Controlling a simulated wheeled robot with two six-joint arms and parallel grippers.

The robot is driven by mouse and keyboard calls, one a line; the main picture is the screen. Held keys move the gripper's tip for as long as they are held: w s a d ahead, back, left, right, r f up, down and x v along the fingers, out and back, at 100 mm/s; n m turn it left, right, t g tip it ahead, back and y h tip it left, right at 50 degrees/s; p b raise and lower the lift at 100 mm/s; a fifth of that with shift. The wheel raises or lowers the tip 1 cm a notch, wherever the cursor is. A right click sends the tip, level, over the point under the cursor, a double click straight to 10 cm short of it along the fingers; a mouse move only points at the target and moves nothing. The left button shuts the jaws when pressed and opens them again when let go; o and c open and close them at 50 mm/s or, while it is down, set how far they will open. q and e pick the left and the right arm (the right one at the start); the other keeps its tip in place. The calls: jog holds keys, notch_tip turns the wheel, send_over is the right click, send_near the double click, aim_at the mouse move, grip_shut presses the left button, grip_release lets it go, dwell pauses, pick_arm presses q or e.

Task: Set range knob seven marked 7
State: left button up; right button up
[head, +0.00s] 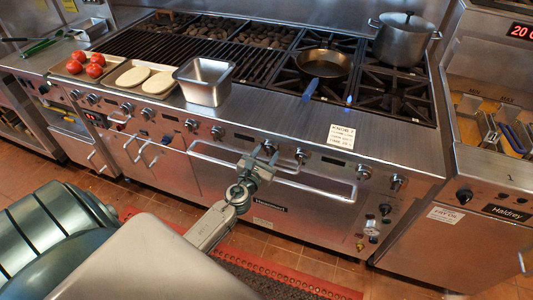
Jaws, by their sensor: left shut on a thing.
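The range (311,193) has a row of metal knobs along its front panel. My left gripper (264,156) is at this panel, a little right of the middle of the row. It is shut on a knob (269,147), which its fingers partly cover. The number beside this knob is too small to read, and so is the way its pointer faces. Another knob (300,155) stands just to the right, clear of the fingers. A further knob (217,132) is to the left. My right gripper is not in view.
A long oven handle (318,189) runs just below the gripper. A metal pan (203,83), a skillet (324,67) and a lidded pot (402,40) stand on top. A fryer (480,190) adjoins at right.

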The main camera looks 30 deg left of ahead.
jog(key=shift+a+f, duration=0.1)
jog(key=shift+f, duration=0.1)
pick_arm(q)
jog(key=n+b, duration=0.4)
jog(key=n, duration=0.2)
jog(key=shift+d+f+n, duration=0.1)
jog(key=shift+f+n, duration=0.05)
jog(key=shift+n, duration=0.25)
jog(key=shift+n+t+b, duration=0.3)
jog(key=shift+n, duration=0.1)
jog(key=shift+n+y+b, duration=0.35)
jog(key=shift+n+y, duration=0.05)
jog(key=shift+n, duration=0.3)
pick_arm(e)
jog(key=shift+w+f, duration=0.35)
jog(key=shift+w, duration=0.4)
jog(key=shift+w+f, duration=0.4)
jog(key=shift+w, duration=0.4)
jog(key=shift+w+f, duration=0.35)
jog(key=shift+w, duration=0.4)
pick_arm(q)
jog(key=o, duration=1)
